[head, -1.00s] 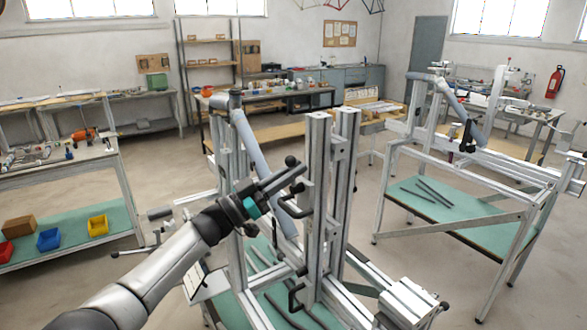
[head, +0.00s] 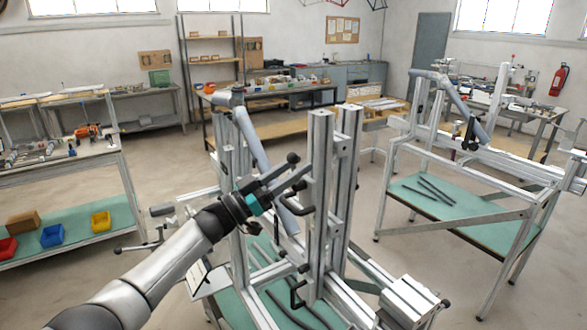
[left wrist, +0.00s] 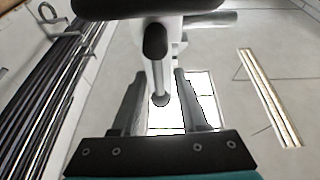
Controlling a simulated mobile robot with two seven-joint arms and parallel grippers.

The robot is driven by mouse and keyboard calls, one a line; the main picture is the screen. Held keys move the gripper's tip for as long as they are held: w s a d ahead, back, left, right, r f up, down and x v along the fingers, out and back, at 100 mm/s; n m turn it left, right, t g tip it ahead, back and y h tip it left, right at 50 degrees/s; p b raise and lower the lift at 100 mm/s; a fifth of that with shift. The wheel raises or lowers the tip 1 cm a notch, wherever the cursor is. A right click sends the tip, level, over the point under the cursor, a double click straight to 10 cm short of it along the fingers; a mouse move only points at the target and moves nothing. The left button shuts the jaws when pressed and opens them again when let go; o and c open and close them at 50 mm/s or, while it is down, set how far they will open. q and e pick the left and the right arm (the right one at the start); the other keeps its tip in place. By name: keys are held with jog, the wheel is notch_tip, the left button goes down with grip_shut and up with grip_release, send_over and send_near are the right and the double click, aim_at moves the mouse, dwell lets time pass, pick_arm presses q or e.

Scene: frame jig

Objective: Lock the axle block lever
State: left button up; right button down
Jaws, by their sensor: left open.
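The lever in the left wrist view is a pale rod with a dark rounded knob (left wrist: 160,98) at its near end. It appears between the two fingers of my left gripper (left wrist: 158,112), which are spread with a gap on each side. I cannot tell how deep the knob is between them. In the head view my left gripper (head: 276,190) reaches from the left to the upright aluminium posts of the frame jig (head: 318,200). A black ball-ended handle (head: 292,158) shows just above it. The fingers partly hide the axle block area. My right gripper is out of view.
A long grey tube (head: 252,140) slants behind the gripper. Black clamp handles (head: 297,292) stick out from the jig lower down. A second jig stand (head: 480,165) is on the right. A bench with coloured bins (head: 100,222) is at left.

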pick_arm(q)
jog(key=shift+a, duration=0.1)
jog(key=b+v, duration=0.3)
jog(key=v, duration=1.2)
jog(key=shift+s, duration=0.1)
